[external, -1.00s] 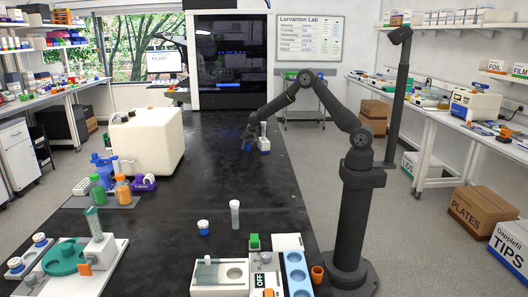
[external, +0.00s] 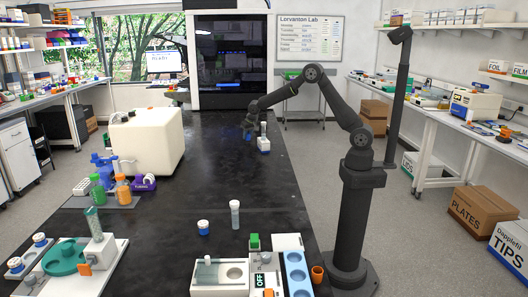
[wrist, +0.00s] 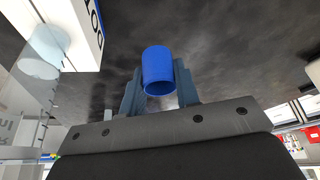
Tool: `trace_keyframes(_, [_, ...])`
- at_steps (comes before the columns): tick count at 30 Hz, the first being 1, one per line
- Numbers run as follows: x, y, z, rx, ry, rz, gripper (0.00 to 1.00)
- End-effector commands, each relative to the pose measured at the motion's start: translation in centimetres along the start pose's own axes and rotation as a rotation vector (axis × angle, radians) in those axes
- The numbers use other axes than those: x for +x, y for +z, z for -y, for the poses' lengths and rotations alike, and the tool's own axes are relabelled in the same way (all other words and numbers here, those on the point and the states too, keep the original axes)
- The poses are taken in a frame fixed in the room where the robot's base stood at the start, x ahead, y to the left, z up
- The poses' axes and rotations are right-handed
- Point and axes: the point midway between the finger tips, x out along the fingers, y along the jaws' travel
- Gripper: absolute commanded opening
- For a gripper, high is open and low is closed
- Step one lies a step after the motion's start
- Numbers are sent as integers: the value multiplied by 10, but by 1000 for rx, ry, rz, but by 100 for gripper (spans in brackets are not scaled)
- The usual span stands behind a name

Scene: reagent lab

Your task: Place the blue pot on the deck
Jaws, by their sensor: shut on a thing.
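The blue pot (wrist: 158,68) is between my gripper's fingers in the wrist view. My gripper (wrist: 160,88) is shut on it, and the pot's round end faces the camera. In the external view my gripper (external: 248,131) is over the far part of the black bench, with the small blue pot (external: 247,136) at its tip. The pot appears raised above the bench. I cannot tell for sure which surface is the deck.
A white block (external: 264,144) stands just right of my gripper. A large cream container (external: 147,142) is to the left. Near the front are a blue-and-white jar (external: 203,228), a clear tube (external: 235,214) and white devices (external: 222,275).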

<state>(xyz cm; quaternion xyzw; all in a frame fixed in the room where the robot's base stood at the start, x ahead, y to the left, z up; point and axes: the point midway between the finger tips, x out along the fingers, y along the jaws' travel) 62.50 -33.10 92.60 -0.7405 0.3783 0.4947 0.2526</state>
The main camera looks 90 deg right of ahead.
Motion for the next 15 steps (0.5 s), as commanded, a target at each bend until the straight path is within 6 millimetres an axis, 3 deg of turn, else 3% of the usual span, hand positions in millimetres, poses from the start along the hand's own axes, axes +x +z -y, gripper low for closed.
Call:
trace_keyframes(9, [-64, -27, 0, 1, -2, -3, 4])
trace_keyframes(15, [-91, -38, 0, 1, -1, -1, 4])
